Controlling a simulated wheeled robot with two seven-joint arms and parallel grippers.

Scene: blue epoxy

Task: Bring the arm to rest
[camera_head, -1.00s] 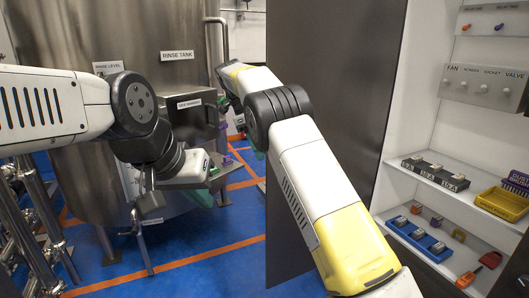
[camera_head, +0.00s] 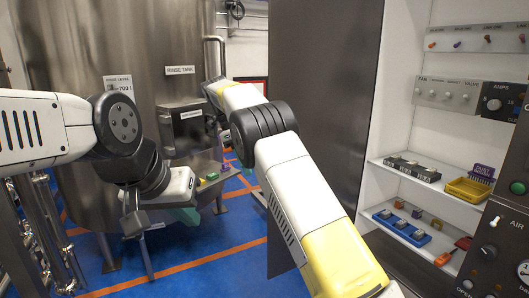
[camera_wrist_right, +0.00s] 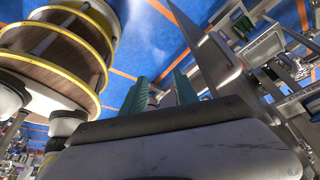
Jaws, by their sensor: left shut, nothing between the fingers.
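My left arm comes in from the left in the head view, with its elbow raised and its wrist hanging down. My left gripper (camera_head: 185,215) has green fingers, shut and empty, in front of the rinse tank (camera_head: 130,40) and above the blue floor. My right arm reaches up from the bottom and bends at a black joint near the middle.
A dark panel (camera_head: 320,120) stands just right of my right arm. A control panel (camera_head: 490,245) is at the right edge. Blue floor (camera_head: 225,250) is clear between the arms.

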